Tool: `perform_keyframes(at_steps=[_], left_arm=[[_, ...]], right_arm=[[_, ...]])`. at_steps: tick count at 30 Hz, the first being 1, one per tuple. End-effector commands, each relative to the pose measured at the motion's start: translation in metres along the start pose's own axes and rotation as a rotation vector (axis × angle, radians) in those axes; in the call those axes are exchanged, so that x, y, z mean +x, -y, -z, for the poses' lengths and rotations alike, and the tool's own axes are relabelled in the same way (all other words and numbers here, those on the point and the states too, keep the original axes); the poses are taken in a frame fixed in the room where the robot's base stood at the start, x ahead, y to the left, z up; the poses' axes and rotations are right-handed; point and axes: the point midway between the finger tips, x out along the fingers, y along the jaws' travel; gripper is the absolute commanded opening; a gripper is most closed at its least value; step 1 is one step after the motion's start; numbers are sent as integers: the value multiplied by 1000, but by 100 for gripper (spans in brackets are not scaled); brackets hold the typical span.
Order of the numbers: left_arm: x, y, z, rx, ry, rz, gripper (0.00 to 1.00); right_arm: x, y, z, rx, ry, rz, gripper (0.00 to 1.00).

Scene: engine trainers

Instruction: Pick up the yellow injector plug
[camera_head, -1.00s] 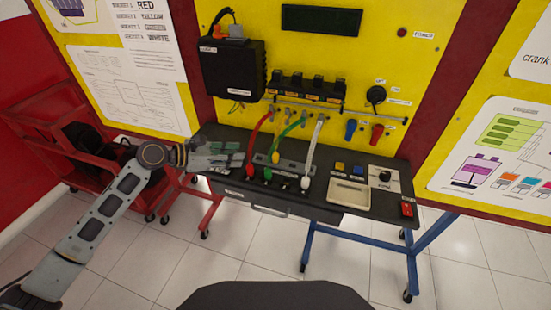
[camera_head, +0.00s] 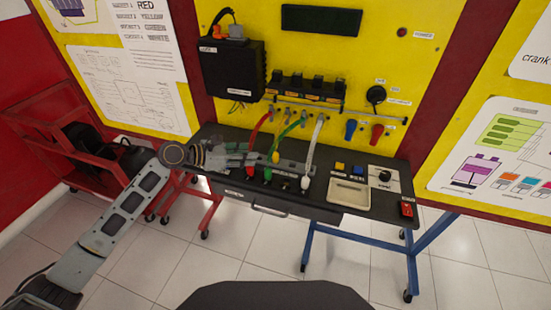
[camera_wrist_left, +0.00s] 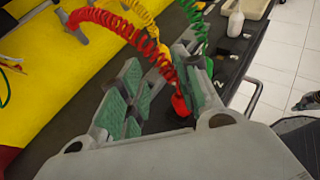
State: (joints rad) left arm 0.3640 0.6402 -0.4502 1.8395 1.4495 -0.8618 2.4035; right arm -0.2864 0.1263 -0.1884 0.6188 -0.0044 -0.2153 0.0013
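A red plug (camera_wrist_left: 180,104) shows between the fingers, close to the right one.
The red cable (camera_head: 256,130), green cable (camera_head: 293,128) and white cable (camera_head: 314,142) hang close around the yellow plug. A beige tray (camera_head: 348,192) and buttons lie right on the black bench (camera_head: 330,212). A red cart (camera_head: 50,130) stands at left.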

Motion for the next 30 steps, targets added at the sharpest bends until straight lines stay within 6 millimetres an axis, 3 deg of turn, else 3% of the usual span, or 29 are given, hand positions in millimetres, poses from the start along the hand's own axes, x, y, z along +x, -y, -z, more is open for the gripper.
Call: perform_keyframes(at_steps=[9,24,30], left_arm=[[36,0,0,0,1,1,33],[41,1,0,0,-1,1,33],[55,2,1,0,-1,2,33]], right_arm=[[1,-3,13,1,-14,-3,0],[0,0,0,0,-1,0,0],[0,0,-3,0,3,0,0]])
